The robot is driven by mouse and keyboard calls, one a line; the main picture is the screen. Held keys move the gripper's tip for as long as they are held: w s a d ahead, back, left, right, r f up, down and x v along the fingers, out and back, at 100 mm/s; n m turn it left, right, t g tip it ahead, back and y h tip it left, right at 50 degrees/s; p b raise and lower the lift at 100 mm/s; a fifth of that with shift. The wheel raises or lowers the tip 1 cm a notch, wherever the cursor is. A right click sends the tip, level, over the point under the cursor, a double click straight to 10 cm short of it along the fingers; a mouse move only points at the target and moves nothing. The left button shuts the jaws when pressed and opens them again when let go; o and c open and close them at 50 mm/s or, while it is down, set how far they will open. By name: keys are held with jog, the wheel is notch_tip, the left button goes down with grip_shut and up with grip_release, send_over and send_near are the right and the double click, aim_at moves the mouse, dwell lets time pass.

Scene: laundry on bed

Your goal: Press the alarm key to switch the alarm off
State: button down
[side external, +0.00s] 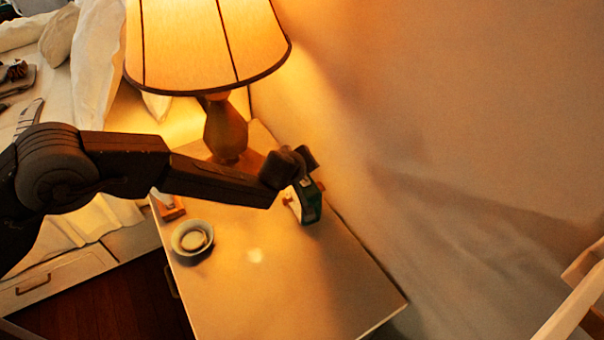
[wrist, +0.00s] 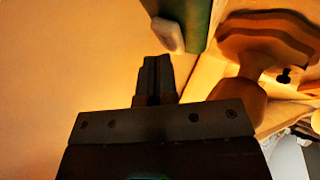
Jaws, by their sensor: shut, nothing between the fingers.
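A small dark green alarm clock (side external: 309,204) stands on the bedside table (side external: 270,285), near its wall-side edge. In the wrist view the green body (wrist: 196,20) is at the top, cut off by the frame. A pale, rounded block, which looks like the alarm key (wrist: 168,36), sticks out from its side. My gripper (side external: 304,157) is by the upper end of the clock in the side view and partly covers it. In the wrist view my gripper (wrist: 157,62) has its fingers together and empty, just below the pale block. I cannot tell whether they touch.
A lit lamp with a wooden base (side external: 226,130) stands behind my gripper; its foot (wrist: 265,40) is at the right in the wrist view. A small bowl (side external: 192,238) sits at the table's left edge. The table's front is mostly clear. The wall (side external: 450,130) is close on the right.

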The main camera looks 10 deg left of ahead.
jog(key=shift+r, duration=3.05)
jog(key=shift+r, duration=0.1)
jog(key=a+r+m+t+h, duration=0.2)
jog(key=a+r+h, duration=0.15)
jog(key=r, duration=1.05)
jog(key=s+a+r+m+h, duration=0.25)
jog(key=s+a+r, duration=0.45)
jog(key=r, duration=0.4)
jog(key=s+a+r+m+g+y, duration=0.1)
jog(key=s+a+m+g, duration=0.1)
jog(key=s+a, duration=0.4)
jog(key=s+a+r+m+g, duration=0.1)
jog(key=s+a+m, duration=0.15)
jog(key=s, duration=0.55)
jog(key=s+a+f+g+y, duration=0.1)
jog(key=s+a+f+y, duration=0.1)
jog(key=s+a+f, duration=0.2)
jog(key=s+a+f+g+y, duration=0.1)
jog(key=s+a+f+y, duration=0.2)
jog(key=s+a, duration=0.4)
jog(key=s+f, duration=0.1)
jog(key=s, duration=0.4)
jog(key=shift+a+n+g, duration=0.3)
jog(key=shift+a, duration=0.1)
